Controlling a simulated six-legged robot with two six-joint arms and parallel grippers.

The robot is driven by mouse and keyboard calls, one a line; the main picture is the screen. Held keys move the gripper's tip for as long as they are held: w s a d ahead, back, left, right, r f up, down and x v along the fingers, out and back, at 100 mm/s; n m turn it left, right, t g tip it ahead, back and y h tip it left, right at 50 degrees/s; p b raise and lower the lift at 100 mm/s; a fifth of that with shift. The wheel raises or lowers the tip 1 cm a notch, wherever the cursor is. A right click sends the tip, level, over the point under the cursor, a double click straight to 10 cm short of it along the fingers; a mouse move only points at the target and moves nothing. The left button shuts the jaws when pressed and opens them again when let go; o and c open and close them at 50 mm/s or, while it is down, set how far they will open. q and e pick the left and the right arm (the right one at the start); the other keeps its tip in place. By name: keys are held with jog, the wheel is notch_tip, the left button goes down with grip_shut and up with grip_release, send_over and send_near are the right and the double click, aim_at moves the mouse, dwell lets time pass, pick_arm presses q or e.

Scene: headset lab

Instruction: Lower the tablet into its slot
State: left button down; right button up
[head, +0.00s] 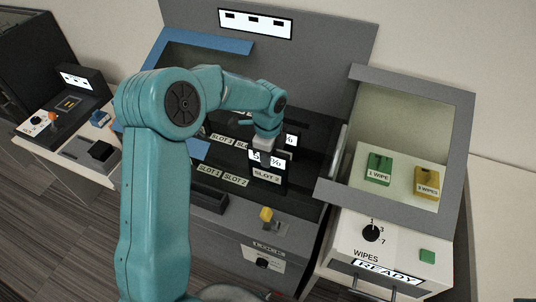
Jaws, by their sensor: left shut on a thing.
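My left gripper (265,148) points down over the dark slotted bay of the grey cabinet. It is shut on the top edge of the tablet (270,161), a dark upright slab with a lit white screen showing a percentage, partly covered by the fingers. A "SLOT 2" label (266,175) shows just below the screen. I cannot tell whether the tablet's lower edge is inside a slot. Other slot labels (209,171) lie to the left. Another lit screen (291,140) shows behind the tablet. My arm hides part of the bay. My right gripper is not in view.
A grey raised frame (333,191) borders the wipes station on the right, with green (378,168) and yellow (427,183) wipe packs. A yellow knob (266,214) sits on the cabinet front. A blue-edged lid (208,40) stands behind my arm. Another bench stands left.

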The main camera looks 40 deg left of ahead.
pick_arm(q)
jog(key=shift+f+b, duration=2.35)
jog(key=shift+f, duration=0.95)
jog(key=c, duration=0.8)
grip_release()
jog(key=shift+c, duration=0.2)
notch_tip(320, 180, up, 16)
jog(key=shift+r+p, duration=0.2)
jog(key=shift+p, duration=0.2)
